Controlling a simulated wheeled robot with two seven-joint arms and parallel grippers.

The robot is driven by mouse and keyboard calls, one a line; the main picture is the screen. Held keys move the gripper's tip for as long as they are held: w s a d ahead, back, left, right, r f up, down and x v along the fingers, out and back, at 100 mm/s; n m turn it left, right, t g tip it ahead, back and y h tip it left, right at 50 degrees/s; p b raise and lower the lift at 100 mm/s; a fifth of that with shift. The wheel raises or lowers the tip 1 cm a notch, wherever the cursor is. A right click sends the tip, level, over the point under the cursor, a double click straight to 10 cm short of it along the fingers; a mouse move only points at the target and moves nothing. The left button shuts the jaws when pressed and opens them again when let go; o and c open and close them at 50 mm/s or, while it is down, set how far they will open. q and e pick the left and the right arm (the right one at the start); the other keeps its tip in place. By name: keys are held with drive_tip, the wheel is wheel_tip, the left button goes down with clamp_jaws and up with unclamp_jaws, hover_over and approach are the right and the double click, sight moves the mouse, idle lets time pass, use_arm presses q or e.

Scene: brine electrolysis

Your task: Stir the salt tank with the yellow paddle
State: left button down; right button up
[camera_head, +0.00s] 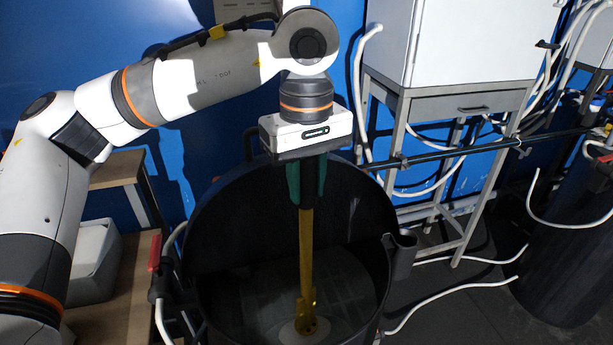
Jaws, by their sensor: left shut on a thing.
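The salt tank (373,245) is a large round black tub at the lower middle, open at the top. My left gripper (307,190) points straight down over the tank and is shut on the upper end of the yellow paddle (306,255). The paddle hangs upright inside the tank. Its lower end, a wider piece with holes, is close to a pale round patch at the bottom; I cannot tell whether it touches. The grip on the handle is partly hidden between the green fingers. My right gripper is not in view.
A white cabinet on a grey metal stand (456,108) is behind the tank to the right. White hoses (450,300) run over the floor. A dark barrel (565,260) stands at the far right. A wooden shelf (125,290) with a grey-white box (95,262) is on the left.

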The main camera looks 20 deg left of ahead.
sight(307, 241)
use_arm(q)
drive_tip(key=shift+f+b, duration=4.75)
drive_tip(key=shift+f, duration=1.45)
